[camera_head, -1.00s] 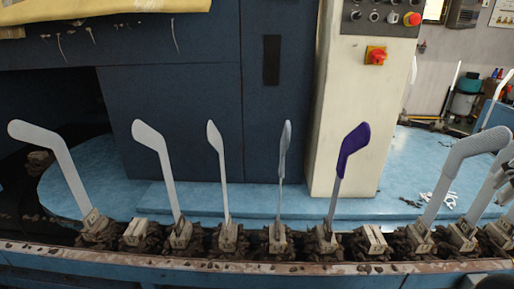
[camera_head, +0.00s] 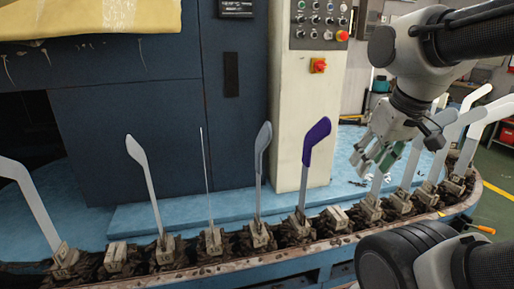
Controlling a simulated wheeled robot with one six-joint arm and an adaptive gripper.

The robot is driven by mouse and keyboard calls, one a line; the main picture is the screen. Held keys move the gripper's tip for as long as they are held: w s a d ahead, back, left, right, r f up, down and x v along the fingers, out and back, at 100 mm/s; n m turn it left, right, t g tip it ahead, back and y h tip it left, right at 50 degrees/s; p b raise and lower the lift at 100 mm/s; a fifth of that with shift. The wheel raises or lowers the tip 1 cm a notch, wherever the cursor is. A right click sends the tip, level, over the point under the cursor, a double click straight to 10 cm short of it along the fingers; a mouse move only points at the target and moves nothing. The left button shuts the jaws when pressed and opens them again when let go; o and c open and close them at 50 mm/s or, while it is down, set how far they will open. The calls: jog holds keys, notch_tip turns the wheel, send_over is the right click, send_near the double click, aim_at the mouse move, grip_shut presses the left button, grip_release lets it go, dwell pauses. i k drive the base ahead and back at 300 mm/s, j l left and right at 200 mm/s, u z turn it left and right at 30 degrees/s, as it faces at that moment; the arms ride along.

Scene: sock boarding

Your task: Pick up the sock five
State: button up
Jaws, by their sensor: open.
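A purple sock (camera_head: 316,138) covers the upper part of an upright board right of the middle. A grey sock or covering (camera_head: 263,146) shows on the board to its left. I cannot tell which one is sock five. My gripper (camera_head: 372,163) is open, with fingers pointing down, right of the purple sock and apart from it. It hangs in front of or near a pale board (camera_head: 377,183), and I cannot tell whether it touches it. My arm hides part of the boards at the right.
A curved conveyor (camera_head: 130,284) carries several upright boards in dark holders, with bare pale ones (camera_head: 144,170) at the left. An empty holder (camera_head: 335,217) stands right of the purple sock. A control cabinet (camera_head: 290,110) stands behind. A blue surface (camera_head: 225,204) lies behind the conveyor.

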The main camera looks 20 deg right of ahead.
aim_at(263, 139)
jog(key=k+j+z, duration=0.2)
jog(key=j, duration=0.25)
jog(key=k+j+z, duration=0.2)
jog(key=j, duration=0.25)
jog(key=k+j+z, duration=0.2)
jog(key=j, duration=0.2)
jog(key=i, duration=0.05)
